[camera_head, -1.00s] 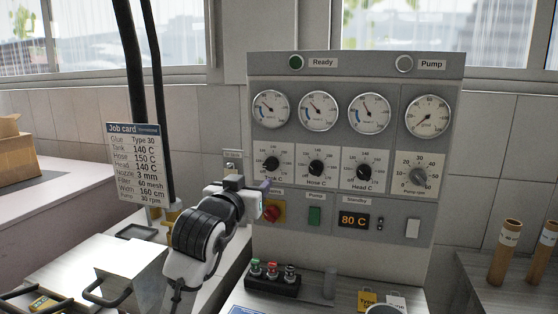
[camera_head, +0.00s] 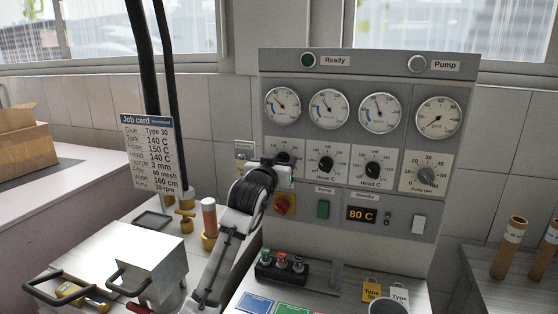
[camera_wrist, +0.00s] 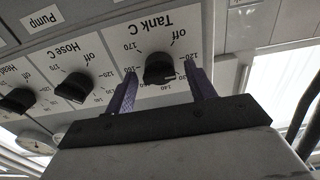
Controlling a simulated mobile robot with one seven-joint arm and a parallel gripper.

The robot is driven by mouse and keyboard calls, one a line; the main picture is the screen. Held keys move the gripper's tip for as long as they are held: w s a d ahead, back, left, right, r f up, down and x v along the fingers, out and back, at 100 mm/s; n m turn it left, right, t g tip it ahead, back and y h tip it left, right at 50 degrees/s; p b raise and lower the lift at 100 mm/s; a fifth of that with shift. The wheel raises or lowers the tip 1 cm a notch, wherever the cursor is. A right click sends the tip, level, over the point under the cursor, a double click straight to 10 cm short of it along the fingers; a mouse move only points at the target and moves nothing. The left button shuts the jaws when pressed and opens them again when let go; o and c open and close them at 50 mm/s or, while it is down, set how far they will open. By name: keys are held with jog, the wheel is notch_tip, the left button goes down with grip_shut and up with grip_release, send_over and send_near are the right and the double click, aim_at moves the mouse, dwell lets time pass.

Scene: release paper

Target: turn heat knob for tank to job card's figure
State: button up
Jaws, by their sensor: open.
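The job card (camera_head: 149,150) hangs at the left in the head view and its tank line reads 140 C. The Tank C knob (camera_wrist: 158,68) is black and round on a white dial plate, seen rotated in the wrist view. Its pale mark seems to lie on the 120–140 side, but I cannot read the exact setting. My gripper (camera_wrist: 164,75) is open, with a purple finger on either side of this knob; contact cannot be told. In the head view my gripper (camera_head: 282,172) covers the Tank C knob, leaving only the top of its dial plate visible.
The Hose C knob (camera_head: 326,164) and Head C knob (camera_head: 373,169) sit close to the right. A red knob on yellow (camera_head: 285,204) and a green switch (camera_head: 323,209) lie just below. The display (camera_head: 362,215) reads 80 C. A metal box (camera_head: 150,262) stands at lower left.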

jog(key=c, duration=1)
jog(key=shift+f+m+b, duration=0.1)
jog(key=shift+m+b, duration=0.2)
jog(key=shift+d+f+m+b, duration=0.1)
jog(key=shift+m+b, duration=2)
jog(key=shift+m, duration=2.15)
jog(key=shift+d+f+m+b, duration=0.1)
jog(key=shift+m+b, duration=2)
jog(key=shift+m, duration=2.15)
